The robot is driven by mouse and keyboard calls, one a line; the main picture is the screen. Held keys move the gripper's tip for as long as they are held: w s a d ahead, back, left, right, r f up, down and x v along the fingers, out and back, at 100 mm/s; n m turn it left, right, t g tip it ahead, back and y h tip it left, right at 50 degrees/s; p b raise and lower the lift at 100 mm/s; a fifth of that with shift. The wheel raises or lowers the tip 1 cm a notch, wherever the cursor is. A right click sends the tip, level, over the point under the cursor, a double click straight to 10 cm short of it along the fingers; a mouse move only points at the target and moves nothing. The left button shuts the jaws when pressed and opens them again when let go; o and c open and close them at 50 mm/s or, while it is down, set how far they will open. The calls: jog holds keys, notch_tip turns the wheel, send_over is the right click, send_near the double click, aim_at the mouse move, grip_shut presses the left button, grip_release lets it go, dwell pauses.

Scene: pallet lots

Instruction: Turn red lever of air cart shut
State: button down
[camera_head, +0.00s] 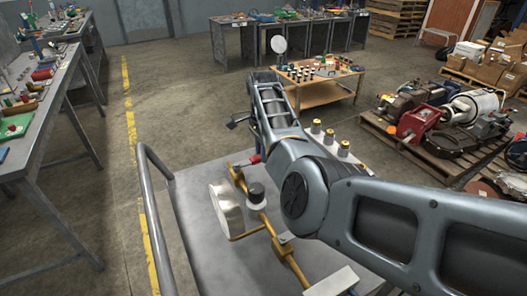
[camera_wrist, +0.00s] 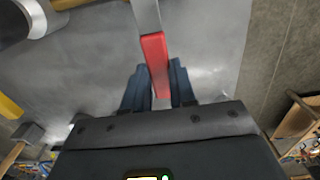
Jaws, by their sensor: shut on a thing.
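The red lever (camera_wrist: 154,58) shows in the wrist view as a red grip on a flat grey metal arm. It points down between the two dark fingers of my gripper (camera_wrist: 160,92). My gripper is shut on its red end. In the head view a small bit of the red lever (camera_head: 255,159) shows at the left of my arm. The air cart (camera_head: 196,238) is a grey flat deck with a tubular handle, carrying brass pipework (camera_head: 288,258) and a round pale dial or drum (camera_head: 226,209). My arm hides the gripper and part of the pipework in the head view.
Brass-topped fittings (camera_head: 330,137) stand on the cart behind my arm. A wooden table (camera_head: 322,94) with small parts stands beyond. A pallet of machinery (camera_head: 440,140) is at the right, and a long workbench (camera_head: 62,85) at the left. The floor between bench and cart is clear.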

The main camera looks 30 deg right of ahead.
dwell(0.3)
jog(key=c, duration=0.9)
grip_release()
jog(key=shift+r+b, duration=0.3)
jog(key=shift+r, duration=3.65)
jog(key=shift+s, duration=0.1)
